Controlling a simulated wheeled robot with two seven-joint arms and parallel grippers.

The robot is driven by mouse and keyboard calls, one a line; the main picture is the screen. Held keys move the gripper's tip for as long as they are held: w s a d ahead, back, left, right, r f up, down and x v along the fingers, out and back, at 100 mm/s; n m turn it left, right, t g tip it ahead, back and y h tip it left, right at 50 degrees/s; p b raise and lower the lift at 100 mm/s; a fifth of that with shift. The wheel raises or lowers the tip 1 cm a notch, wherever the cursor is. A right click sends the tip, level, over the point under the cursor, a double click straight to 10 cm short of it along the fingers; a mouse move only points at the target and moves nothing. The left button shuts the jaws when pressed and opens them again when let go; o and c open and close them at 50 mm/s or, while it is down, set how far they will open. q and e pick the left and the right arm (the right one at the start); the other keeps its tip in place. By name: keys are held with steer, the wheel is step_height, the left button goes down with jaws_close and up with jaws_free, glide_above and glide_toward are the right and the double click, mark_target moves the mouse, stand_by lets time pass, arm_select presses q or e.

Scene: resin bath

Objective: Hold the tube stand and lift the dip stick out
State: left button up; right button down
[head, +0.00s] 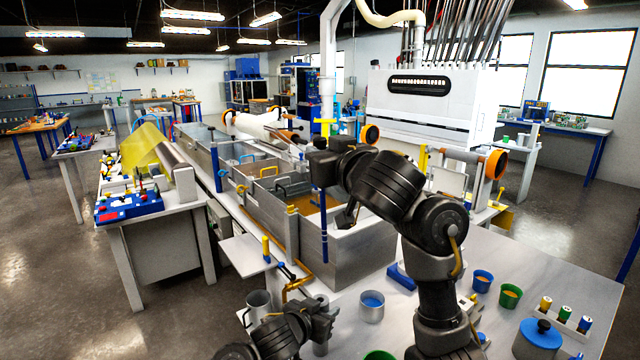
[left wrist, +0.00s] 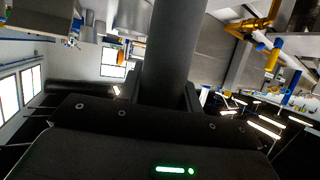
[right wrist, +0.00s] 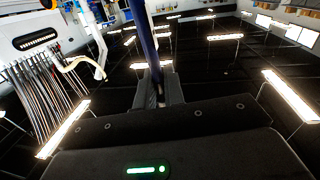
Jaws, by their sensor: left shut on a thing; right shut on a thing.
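The dip stick (head: 324,215) is a slim dark blue rod with ringed bands, hanging upright in the head view. My right gripper (head: 322,155) is shut on its upper part; the rod also shows between the fingers in the right wrist view (right wrist: 144,38). The tube stand (head: 321,348) is a grey upright cylinder at the bottom of the head view. My left gripper (head: 320,322) is shut on it, and its dark wall fills the middle of the left wrist view (left wrist: 175,50). The stick's lower end appears above the tube's top, with a gap between them.
A metal bath (head: 365,262) with compartments stands behind the stick. My right arm covers part of the table.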

stand_by(0.3)
stand_by(0.4)
arm_select(q)
steer(key=o, duration=1.1)
steer(key=shift+c, duration=0.2)
steer(key=v, duration=1.2)
